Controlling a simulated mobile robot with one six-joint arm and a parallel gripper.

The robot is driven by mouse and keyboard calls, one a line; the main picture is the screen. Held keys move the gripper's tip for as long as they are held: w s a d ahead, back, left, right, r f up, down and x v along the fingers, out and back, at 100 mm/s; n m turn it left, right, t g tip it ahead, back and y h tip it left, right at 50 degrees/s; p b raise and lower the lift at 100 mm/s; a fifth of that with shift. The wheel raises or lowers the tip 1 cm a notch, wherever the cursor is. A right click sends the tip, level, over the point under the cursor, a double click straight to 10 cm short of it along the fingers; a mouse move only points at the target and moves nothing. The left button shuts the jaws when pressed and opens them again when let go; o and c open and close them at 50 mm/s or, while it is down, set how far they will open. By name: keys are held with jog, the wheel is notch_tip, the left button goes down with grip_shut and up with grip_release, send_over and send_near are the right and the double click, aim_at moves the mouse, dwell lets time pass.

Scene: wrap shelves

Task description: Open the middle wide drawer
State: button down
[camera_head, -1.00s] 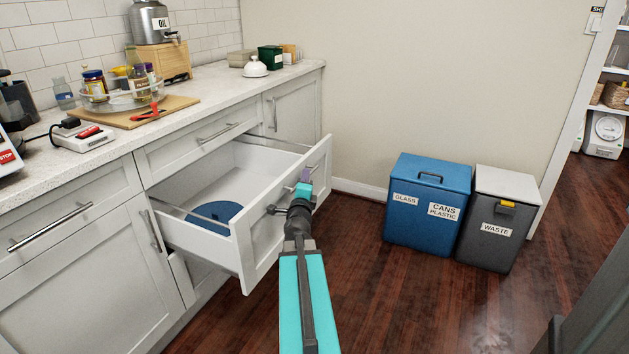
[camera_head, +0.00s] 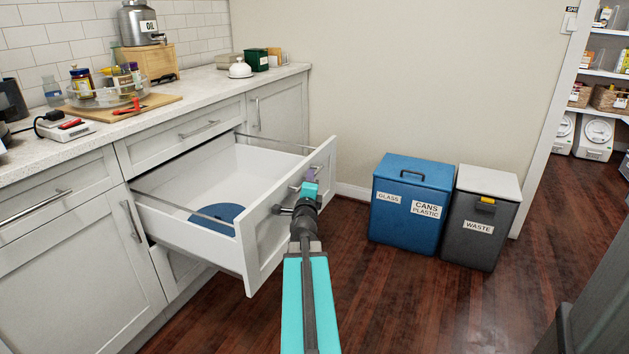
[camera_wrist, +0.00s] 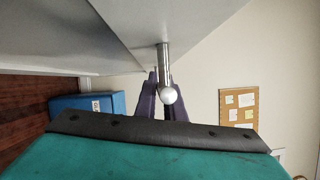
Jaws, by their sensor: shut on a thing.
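The wide drawer (camera_head: 262,248) below the shallow top drawer is pulled far out, with its white inside showing. A blue round object (camera_head: 216,218) lies in it. My gripper (camera_head: 309,177) is at the drawer's front face, shut on its metal bar handle (camera_head: 281,209). In the wrist view, the purple fingers of my gripper (camera_wrist: 161,98) sit on either side of the handle (camera_wrist: 164,65), whose round end points toward the camera. My gripper hides part of the handle in the head view.
The worktop (camera_head: 190,100) above holds jars, a board and an oil can. A blue bin (camera_head: 405,225) and a grey waste bin (camera_head: 480,235) stand right of the drawer by the wall. Wooden floor is clear in front.

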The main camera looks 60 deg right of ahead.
jog(key=shift+s+f, duration=0.1)
jog(key=shift+f, duration=0.1)
jog(key=c, duration=1.8)
grip_release()
jog(key=shift+r, duration=0.1)
jog(key=shift+c, duration=0.2)
jog(key=shift+s+d, duration=0.1)
jog(key=shift+s, duration=0.15)
jog(key=p+v, duration=0.2)
jog(key=shift+s+a+r, duration=0.1)
jog(key=shift+s+a, duration=0.05)
jog(key=shift+a, duration=0.1)
jog(key=shift+s+g+p, duration=0.15)
jog(key=shift+g+p, duration=0.15)
jog(key=shift+p, duration=0.65)
